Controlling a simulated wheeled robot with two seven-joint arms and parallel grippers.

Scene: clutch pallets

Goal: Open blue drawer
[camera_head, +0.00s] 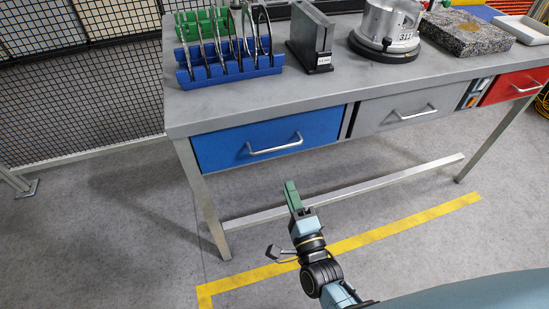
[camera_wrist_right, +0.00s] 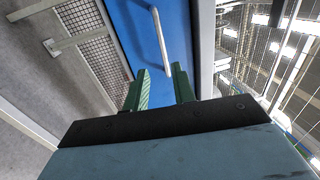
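The blue drawer (camera_head: 225,149) is under the left end of the grey workbench, and its front looks shut. Its metal bar handle (camera_head: 275,149) runs across the front. My right gripper (camera_head: 291,194) is below and in front of the drawer, apart from the handle in the head view. The right wrist view shows the blue front (camera_wrist_right: 133,30) and the handle (camera_wrist_right: 160,38) ahead of the fingers. The two green fingers of the right gripper (camera_wrist_right: 160,83) are spread, with nothing held between them. My left gripper is not in view.
The workbench top (camera_head: 240,104) carries a blue rack (camera_head: 228,72), a dark upright block (camera_head: 311,40) and a metal housing (camera_head: 390,25). A grey drawer (camera_head: 385,112) and a red drawer (camera_head: 508,88) are to the right. A crossbar (camera_head: 345,189) runs low under the bench.

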